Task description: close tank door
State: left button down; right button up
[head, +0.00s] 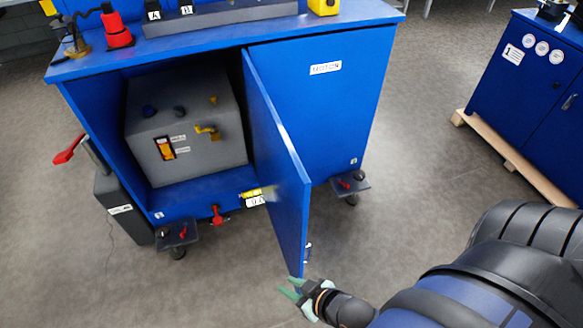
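The blue tank door (277,160) stands open, swung out toward me from the right side of the left compartment of the blue cabinet (345,105). A grey tank (190,130) with a yellow valve and a red-and-yellow label sits inside that compartment. My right gripper (284,286) is at the door's lower front corner, close to its free edge. Its green fingers look spread apart, and I cannot tell whether they touch the door. A small handle shows near the door's outer edge. My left gripper is not in view.
The cabinet stands on wheels with dark footplates (349,186). A red lever (69,149) and a dark box (122,208) are at its left side. A red object (116,30) stands on top. Another blue cabinet (530,85) on a wooden pallet is at right. The floor between is clear.

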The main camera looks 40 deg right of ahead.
aim_at(285, 184)
jog(key=l, duration=1.65)
jog(key=k+j+u, duration=0.1)
jog(key=k, duration=0.4)
